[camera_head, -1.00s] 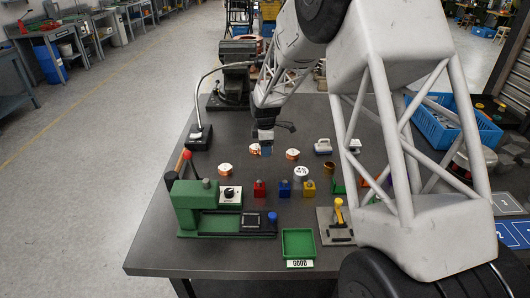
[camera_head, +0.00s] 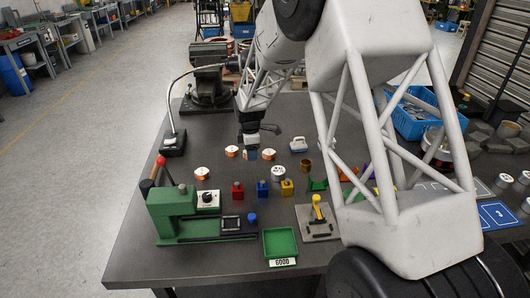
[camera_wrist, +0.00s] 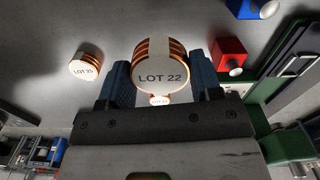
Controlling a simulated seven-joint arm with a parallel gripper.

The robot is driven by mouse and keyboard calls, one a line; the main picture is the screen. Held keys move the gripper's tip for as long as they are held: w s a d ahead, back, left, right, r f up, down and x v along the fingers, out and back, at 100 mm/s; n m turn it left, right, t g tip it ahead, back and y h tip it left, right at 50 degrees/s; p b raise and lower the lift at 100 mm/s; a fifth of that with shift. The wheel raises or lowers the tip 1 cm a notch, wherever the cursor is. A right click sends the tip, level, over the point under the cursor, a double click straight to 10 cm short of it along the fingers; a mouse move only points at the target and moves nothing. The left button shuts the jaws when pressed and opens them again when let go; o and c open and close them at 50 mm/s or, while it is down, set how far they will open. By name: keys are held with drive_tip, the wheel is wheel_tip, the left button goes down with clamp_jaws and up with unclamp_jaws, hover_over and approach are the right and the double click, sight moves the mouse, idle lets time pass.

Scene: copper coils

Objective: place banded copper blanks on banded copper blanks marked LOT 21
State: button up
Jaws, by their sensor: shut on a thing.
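In the wrist view my gripper (camera_wrist: 163,88) is shut on a round copper-banded blank (camera_wrist: 161,67) with a white face marked LOT 22. A second banded blank (camera_wrist: 85,66), marked LOT 25, lies apart on the table to the left. A smaller-looking banded blank (camera_wrist: 159,101) shows just below the held one; its mark is too small to read. In the head view my gripper (camera_head: 251,155) is low over the table. Copper blanks show left of it (camera_head: 202,173), close beside it on the left (camera_head: 232,152) and on the right (camera_head: 268,155).
A white-topped round piece (camera_head: 277,173) and a brown ring (camera_head: 305,165) stand to the right. Red (camera_head: 237,190), blue (camera_head: 262,188) and yellow (camera_head: 287,187) blocks stand in front. A green machine (camera_head: 173,210) and green tray (camera_head: 280,242) are nearer the front edge.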

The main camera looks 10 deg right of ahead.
drive_tip(key=s+d, duration=0.1)
drive_tip(key=d, duration=0.2)
drive_tip(key=s+d+f, duration=0.1)
drive_tip(key=s+d, duration=0.1)
drive_tip(key=d, duration=0.1)
drive_tip(key=s+d, duration=0.1)
drive_tip(key=d, duration=0.2)
drive_tip(key=shift+s+d+f, duration=0.25)
drive_tip(key=shift+s+f, duration=0.05)
drive_tip(key=shift+s, duration=0.05)
hover_over(269, 152)
drive_tip(key=shift+w+f, duration=0.1)
drive_tip(key=shift+f, duration=0.65)
drive_tip(key=shift+f, duration=1.75)
drive_tip(key=shift+f, duration=0.1)
drive_tip(key=o, duration=1)
